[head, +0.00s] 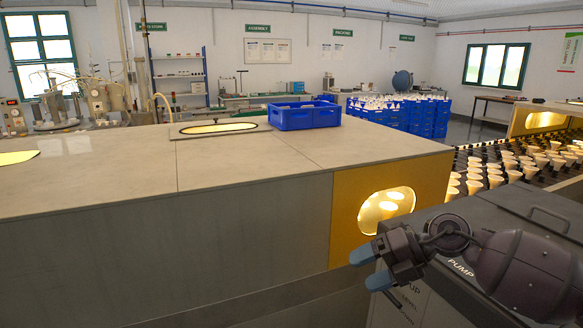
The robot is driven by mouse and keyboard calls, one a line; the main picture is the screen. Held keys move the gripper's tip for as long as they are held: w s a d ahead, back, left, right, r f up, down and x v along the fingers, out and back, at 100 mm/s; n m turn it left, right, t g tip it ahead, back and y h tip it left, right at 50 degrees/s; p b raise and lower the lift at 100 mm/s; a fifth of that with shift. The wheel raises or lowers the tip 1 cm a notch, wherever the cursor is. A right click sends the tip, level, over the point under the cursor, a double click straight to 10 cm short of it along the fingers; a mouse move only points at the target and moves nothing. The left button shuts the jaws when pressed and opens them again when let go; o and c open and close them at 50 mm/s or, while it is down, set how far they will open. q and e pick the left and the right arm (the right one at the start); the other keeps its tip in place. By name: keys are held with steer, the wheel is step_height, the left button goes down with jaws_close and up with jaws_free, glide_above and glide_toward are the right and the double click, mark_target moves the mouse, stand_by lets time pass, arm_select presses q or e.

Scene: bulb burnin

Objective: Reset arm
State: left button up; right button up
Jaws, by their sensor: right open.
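My right gripper (364,268) is at the lower right, with two blue fingertips spread apart and nothing between them. Its dark wrist and forearm come in from the right edge. It hangs in front of the grey cabinet, just below and in front of the lit oval opening (386,209) in the yellow end panel (346,226). My left gripper is out of the picture.
A long grey-topped housing (110,190) fills the left and middle. A blue crate (304,115) stands on it. Rows of lit bulbs (497,170) run along a conveyor at right. Blue crates (421,117) are stacked behind. A grey cabinet (520,215) stands under my right arm.

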steer(key=s+a+r+m+t+y, duration=0.1)
steer(key=s+a+m+t+y, duration=0.15)
steer(key=a+t+y, duration=0.2)
steer(key=s+d+f+m+t+h, duration=0.45)
steer(key=d+m+h, duration=0.3)
steer(key=m, duration=0.65)
steer(key=s+d+f+m+t+h, duration=0.5)
steer(key=m+h, duration=0.4)
steer(key=m, duration=0.5)
steer(key=s+d+f+m+g, duration=0.2)
steer(key=s+f+g, duration=0.4)
steer(key=s, duration=0.4)
steer(key=s+d+f+m+g, duration=0.3)
steer(key=s+f+g, duration=0.2)
steer(key=s, duration=0.5)
steer(key=w+f+t, duration=0.7)
steer(key=f, duration=0.3)
steer(key=shift+a+n+t, duration=0.2)
steer(key=shift+n+t, duration=0.1)
steer(key=shift+n, duration=0.15)
